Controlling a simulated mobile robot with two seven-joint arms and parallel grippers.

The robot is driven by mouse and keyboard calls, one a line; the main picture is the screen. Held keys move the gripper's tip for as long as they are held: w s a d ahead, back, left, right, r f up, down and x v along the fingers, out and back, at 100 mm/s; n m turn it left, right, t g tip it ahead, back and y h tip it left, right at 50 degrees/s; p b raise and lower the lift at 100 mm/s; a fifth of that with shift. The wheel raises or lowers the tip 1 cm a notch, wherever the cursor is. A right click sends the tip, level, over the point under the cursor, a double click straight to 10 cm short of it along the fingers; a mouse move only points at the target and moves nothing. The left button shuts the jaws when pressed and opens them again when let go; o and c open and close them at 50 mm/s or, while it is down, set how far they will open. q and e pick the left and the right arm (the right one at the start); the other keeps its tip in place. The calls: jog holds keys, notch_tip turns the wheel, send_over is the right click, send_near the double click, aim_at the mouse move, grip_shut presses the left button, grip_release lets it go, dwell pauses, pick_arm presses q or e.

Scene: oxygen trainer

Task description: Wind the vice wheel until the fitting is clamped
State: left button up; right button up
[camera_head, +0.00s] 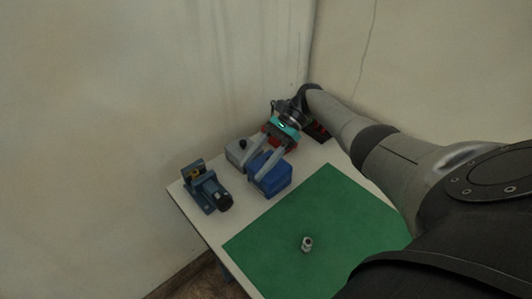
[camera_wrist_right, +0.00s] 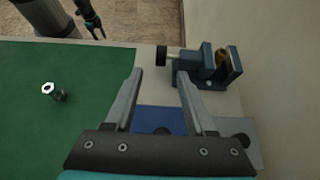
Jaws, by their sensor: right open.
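The blue vice (camera_head: 207,190) stands at the table's left edge, and in the right wrist view (camera_wrist_right: 207,72) it is beyond my fingertips. Its dark wheel (camera_wrist_right: 161,57) faces the mat side. A brass-coloured fitting (camera_wrist_right: 226,57) sits between the vice jaws; I cannot tell whether both jaws touch it. My right gripper (camera_wrist_right: 160,78) is open and empty, above the blue box and apart from the wheel; it also shows in the head view (camera_head: 259,165). My left gripper (camera_wrist_right: 96,27) hangs over the floor beyond the table, too small to judge its fingers.
A blue box (camera_head: 272,183) and a grey box with a black knob (camera_head: 235,154) stand near my right gripper. A red-and-black object (camera_head: 318,131) is at the back. A small metal piece (camera_head: 307,244) stands on the otherwise clear green mat (camera_head: 345,225). Walls border the table.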

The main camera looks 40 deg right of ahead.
jog(key=shift+b+v, duration=0.45)
jog(key=shift+v, duration=1.75)
jog(key=n, duration=0.1)
jog(key=n+h+p, duration=0.1)
jog(key=n, duration=0.1)
jog(key=shift+w+a+r+g, duration=0.1)
jog(key=shift+a+r+g, duration=0.2)
jog(key=shift+a+r, duration=0.1)
jog(key=a+r+n+g+h+p, duration=0.1)
jog(key=a+n+h+p, duration=0.15)
jog(key=n, duration=0.55)
jog(key=a+r+n+h+p, duration=0.2)
jog(key=n+h, duration=0.2)
jog(key=n, duration=0.3)
jog(key=n+t+h+p, duration=0.3)
jog(key=n+h+p, duration=0.1)
jog(key=n, duration=1.4)
send_near(227, 197)
notch_tip(227, 197, down, 10)
jog(key=shift+w+f+b, duration=0.1)
jog(key=shift+b, duration=0.8)
